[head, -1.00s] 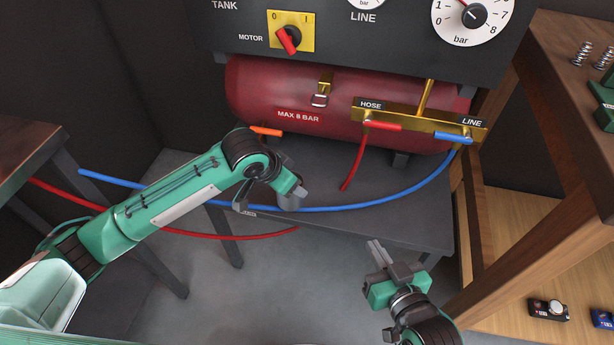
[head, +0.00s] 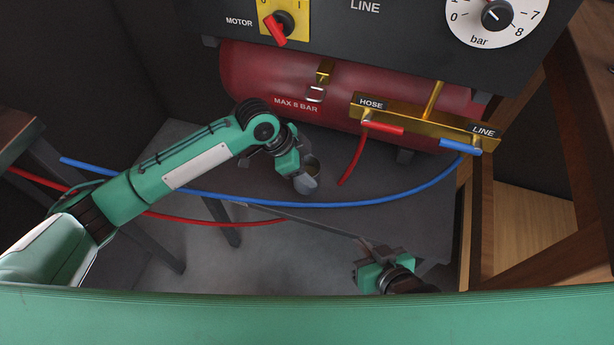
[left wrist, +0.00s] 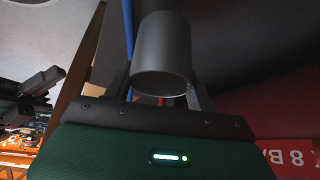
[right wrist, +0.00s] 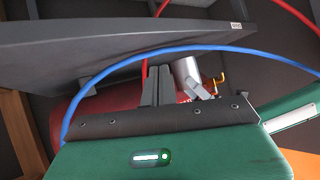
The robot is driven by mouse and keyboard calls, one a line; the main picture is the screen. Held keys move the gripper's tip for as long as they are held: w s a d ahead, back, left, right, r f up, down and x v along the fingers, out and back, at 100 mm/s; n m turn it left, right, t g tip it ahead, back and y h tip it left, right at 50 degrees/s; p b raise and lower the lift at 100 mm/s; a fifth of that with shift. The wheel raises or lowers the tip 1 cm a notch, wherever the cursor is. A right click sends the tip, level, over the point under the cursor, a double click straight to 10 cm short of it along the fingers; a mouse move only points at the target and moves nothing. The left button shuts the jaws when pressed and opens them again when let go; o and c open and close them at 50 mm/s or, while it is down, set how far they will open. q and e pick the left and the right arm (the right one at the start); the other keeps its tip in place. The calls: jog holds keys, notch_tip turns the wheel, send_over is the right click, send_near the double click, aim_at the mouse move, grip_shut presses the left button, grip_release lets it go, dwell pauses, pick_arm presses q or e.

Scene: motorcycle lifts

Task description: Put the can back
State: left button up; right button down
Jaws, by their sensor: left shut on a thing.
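A plain grey can (head: 312,166) is held in my left gripper (head: 304,180), above the dark grey bench top and in front of the red tank. The left wrist view shows the can (left wrist: 162,50) between the two fingers of the gripper. The can (right wrist: 187,74) also shows in the right wrist view, beyond my right gripper. My right gripper (head: 368,246) is empty at the bench's front edge. Its two fingers (right wrist: 156,86) lie close together in the right wrist view, shut on nothing.
The red tank (head: 270,85) stands at the back of the bench (head: 400,215). A blue hose (head: 390,196) crosses in front of the left gripper, and a red hose (head: 352,160) hangs from the brass manifold (head: 425,120). A wooden frame (head: 570,225) stands at the right.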

pick_arm(q)
notch_tip(320, 180, down, 4)
jog(key=shift+r+b, duration=0.25)
jog(key=shift+b, duration=0.1)
jog(key=shift+f, duration=0.1)
pick_arm(e)
jog(key=shift+w+a+r+t+y, duration=0.15)
jog(key=shift+a+t+y, duration=0.25)
jog(key=shift+a+t, duration=0.3)
pick_arm(q)
jog(key=shift+f, duration=0.15)
jog(key=o, duration=1.1)
